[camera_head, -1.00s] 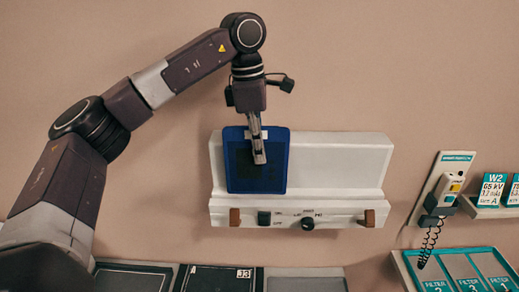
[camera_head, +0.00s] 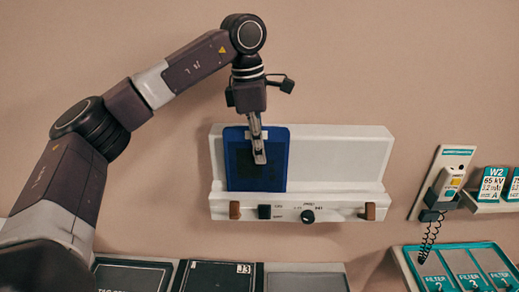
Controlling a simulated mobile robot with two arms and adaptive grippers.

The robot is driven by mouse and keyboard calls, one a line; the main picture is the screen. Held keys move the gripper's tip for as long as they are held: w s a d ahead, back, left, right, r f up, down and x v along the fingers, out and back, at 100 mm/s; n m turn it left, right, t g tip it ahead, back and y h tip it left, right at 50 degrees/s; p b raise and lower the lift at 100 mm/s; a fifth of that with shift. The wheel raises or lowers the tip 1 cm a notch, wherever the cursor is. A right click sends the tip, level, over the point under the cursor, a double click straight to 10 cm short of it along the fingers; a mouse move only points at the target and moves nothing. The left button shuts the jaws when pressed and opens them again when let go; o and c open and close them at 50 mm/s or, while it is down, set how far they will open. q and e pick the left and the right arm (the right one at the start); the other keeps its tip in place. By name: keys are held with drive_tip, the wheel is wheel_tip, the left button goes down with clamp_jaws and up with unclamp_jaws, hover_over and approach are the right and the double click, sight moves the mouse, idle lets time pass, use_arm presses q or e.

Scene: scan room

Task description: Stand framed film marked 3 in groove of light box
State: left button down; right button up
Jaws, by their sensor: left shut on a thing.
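The framed film (camera_head: 271,178) is a dark sheet in a blue frame. It stands upright against the left part of the white light box (camera_head: 340,165) on the wall, its lower edge at the ledge; I cannot tell whether that edge sits in the groove. My left gripper (camera_head: 259,157) is shut on the upper part of the framed film and covers part of it. No number 3 is readable on the film. My right gripper is not in view.
The right part of the light box is bare. Its ledge has a knob (camera_head: 307,216) and a switch. A handset (camera_head: 443,188) hangs at right. Filter trays (camera_head: 460,270) and dark panels (camera_head: 215,277) lie below.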

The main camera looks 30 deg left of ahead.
use_arm(q)
drive_tip(key=shift+f+b, duration=0.4)
drive_tip(key=shift+f, duration=0.4)
drive_tip(key=c, duration=2)
unclamp_jaws()
drive_tip(key=shift+r, duration=0.1)
drive_tip(key=r, duration=0.4)
drive_tip(key=a+r, duration=0.1)
drive_tip(key=r, duration=0.6)
drive_tip(key=shift+s+a+r, duration=0.15)
drive_tip(key=shift+s+r, duration=0.25)
